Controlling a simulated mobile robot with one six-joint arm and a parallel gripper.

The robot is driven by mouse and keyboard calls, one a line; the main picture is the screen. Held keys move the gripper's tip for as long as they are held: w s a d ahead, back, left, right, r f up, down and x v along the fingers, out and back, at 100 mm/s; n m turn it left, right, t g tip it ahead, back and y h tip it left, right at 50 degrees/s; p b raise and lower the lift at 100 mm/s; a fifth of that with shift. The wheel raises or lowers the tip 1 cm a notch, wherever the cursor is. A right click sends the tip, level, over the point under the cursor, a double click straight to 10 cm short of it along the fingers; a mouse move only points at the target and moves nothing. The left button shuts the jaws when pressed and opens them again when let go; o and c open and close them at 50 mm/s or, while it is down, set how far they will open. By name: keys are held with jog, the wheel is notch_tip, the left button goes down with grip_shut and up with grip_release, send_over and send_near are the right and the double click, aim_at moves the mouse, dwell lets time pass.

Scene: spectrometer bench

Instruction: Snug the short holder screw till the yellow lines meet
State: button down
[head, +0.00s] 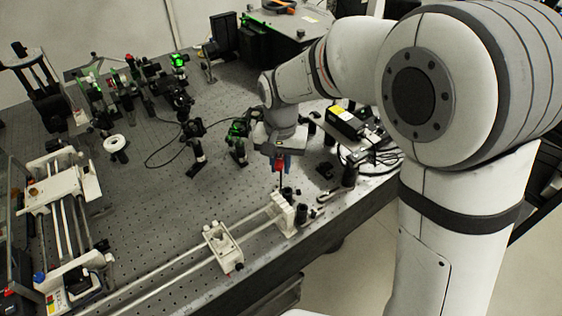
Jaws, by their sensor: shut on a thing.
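My gripper (280,157) points down over the front part of the bench. It is shut on a screwdriver with a red and blue handle (281,165). The thin dark shaft points down to a white holder (286,214) at the right end of the two rails. I cannot tell whether the tip touches a screw there. A second white holder (222,246) sits on the rails to the left. The holder screw and the yellow lines are too small to make out, and I cannot tell which holder is the short one.
The perforated bench (150,215) has optic mounts, some lit green, behind my gripper. A black box with a yellow label (345,122) and loose cables lie to the right. A white and steel rail stage (65,200) stands at the left. The bench's front edge is close to the holders.

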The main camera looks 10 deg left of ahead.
jog(key=shift+f+b, duration=0.3)
jog(key=shift+f, duration=0.3)
jog(key=shift+m, duration=0.4)
jog(key=m, duration=0.4)
jog(key=shift+a, duration=0.1)
jog(key=m, duration=1.2)
jog(key=shift+w, duration=0.15)
jog(key=m, duration=0.5)
jog(key=shift+a+r+p, duration=0.1)
jog(key=shift+r+p, duration=0.7)
jog(key=shift+r, duration=0.15)
